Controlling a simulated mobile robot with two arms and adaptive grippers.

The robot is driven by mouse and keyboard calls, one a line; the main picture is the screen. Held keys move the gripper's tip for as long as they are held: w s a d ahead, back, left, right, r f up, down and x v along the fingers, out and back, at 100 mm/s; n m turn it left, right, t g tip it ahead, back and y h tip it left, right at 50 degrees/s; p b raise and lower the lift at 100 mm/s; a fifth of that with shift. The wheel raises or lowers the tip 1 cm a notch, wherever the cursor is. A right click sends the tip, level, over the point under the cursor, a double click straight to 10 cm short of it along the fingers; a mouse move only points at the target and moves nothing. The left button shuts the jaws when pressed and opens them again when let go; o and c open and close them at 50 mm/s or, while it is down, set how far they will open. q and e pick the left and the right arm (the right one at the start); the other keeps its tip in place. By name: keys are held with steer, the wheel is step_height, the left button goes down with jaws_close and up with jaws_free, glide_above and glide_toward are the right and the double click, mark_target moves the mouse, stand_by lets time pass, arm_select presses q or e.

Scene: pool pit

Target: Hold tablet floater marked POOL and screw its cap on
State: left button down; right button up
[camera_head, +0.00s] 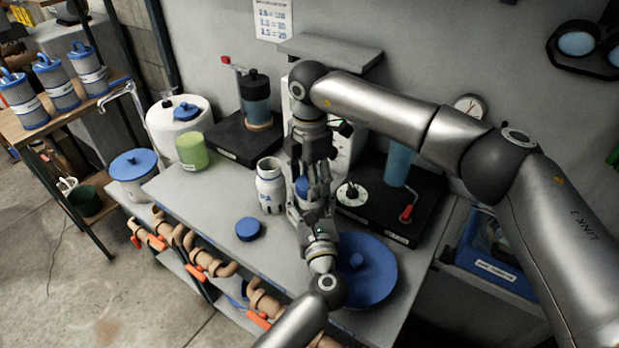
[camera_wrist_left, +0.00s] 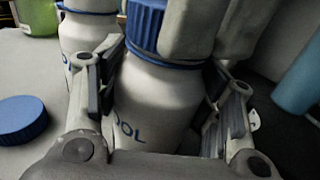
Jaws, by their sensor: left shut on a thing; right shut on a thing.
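The tablet floater (camera_wrist_left: 160,105) is a white bottle; the letters "OOL" show on it in the left wrist view. My left gripper (camera_head: 314,228) is shut around its body, one finger on each side, and holds it upright. A blue ribbed cap (camera_wrist_left: 147,25) sits at the top of its neck, above a blue ring; I cannot tell how tightly it is seated. The cap also shows as blue in the head view (camera_head: 304,187). My right gripper (camera_head: 312,190) points down from above and is shut on the cap, hiding part of it.
A second white bottle (camera_head: 270,187), open at the top, stands just left of the grippers. A loose blue cap (camera_head: 249,229) lies on the bench. A large blue lid (camera_head: 370,275) lies at right. A black stand (camera_head: 395,205) and a green cup (camera_head: 191,150) are behind.

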steer(key=o, duration=0.8)
steer(key=shift+o, duration=0.2)
step_height(320, 180, up, 12)
arm_select(q)
steer(key=shift+r, duration=0.1)
arm_select(e)
steer(key=shift+r, duration=0.1)
arm_select(q)
steer(key=shift+r+p, duration=1.4)
steer(key=shift+r, duration=0.55)
arm_select(e)
steer(key=shift+r, duration=1.35)
